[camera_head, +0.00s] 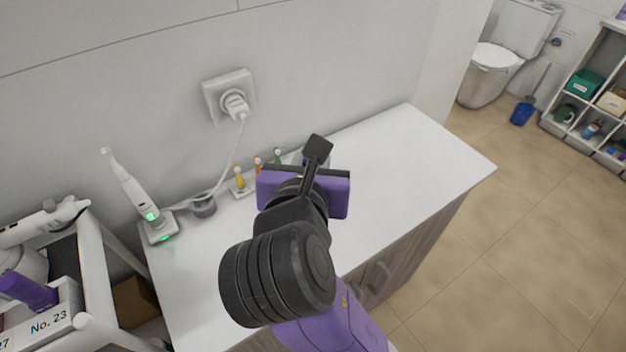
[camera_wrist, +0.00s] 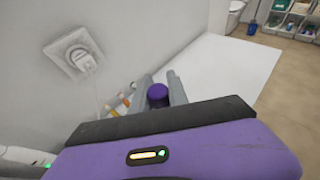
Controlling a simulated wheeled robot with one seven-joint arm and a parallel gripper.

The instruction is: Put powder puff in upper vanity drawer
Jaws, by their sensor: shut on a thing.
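My gripper (camera_head: 316,155) is above the white vanity top, partly hidden by my own wrist in the head view. In the wrist view its two grey fingers (camera_wrist: 163,90) are closed on a purple, round-ended thing that looks like the powder puff (camera_wrist: 158,95). Most of the puff is hidden behind the gripper body. The vanity (camera_head: 410,145) has a white top and a wood-grain front. Dark curved handles (camera_head: 377,274) show on that front, partly covered by my arm. I cannot tell clearly which drawer is upper; no drawer is seen standing open.
An electric toothbrush on its charger (camera_head: 137,195) stands at the vanity's left, its cord running to a wall socket (camera_head: 230,97). Small coloured brush heads (camera_head: 240,182) stand near the wall. A cart (camera_head: 90,270) is at the left. The vanity's right end and the floor beyond are clear.

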